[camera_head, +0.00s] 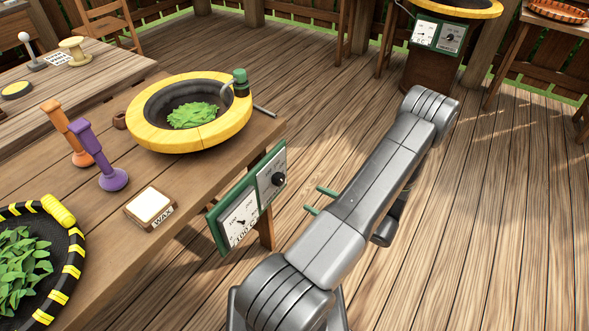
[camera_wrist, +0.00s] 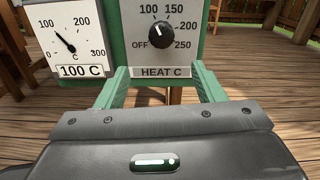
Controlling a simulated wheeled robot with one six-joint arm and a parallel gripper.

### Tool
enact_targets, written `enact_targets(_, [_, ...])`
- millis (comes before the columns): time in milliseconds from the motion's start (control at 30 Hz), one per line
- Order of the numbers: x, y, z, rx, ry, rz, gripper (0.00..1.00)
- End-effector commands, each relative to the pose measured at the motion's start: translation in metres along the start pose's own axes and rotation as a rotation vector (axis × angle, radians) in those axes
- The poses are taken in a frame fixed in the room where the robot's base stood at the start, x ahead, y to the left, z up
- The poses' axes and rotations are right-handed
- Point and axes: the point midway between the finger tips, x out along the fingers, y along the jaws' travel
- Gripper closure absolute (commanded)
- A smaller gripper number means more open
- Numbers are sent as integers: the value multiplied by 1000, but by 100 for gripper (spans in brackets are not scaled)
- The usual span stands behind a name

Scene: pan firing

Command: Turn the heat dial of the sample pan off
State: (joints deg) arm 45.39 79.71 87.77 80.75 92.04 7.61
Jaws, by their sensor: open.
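The black heat dial (camera_wrist: 161,35) sits on a white HEAT C face marked OFF to 250, on a green panel. Its white mark points up and slightly left, toward the 100 side. The dial also shows in the head view (camera_head: 278,180), at the table's edge below the yellow-rimmed pan (camera_head: 178,140) holding green leaves. My gripper (camera_wrist: 163,88) is open and empty, its two green fingers short of the dial and below it in the wrist view. In the head view the fingers (camera_head: 318,200) are right of the panel, apart from it.
A temperature gauge (camera_wrist: 72,45) beside the dial has a 100 C label. On the table are a wax block (camera_head: 151,206), a purple tool (camera_head: 105,165), an orange tool (camera_head: 68,135) and a black-and-yellow tray (camera_head: 68,262). Another pan unit (camera_head: 437,38) stands at the back. Floor right of my arm is clear.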

Motion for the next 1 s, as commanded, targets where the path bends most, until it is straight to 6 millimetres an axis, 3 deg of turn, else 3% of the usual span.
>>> enact_targets(233, [18,0,0,0,0,1,38])
enact_targets(700, [107,1,1,0,0,3,38])
enact_targets(1000, [136,0,0,-1,0,-1,38])
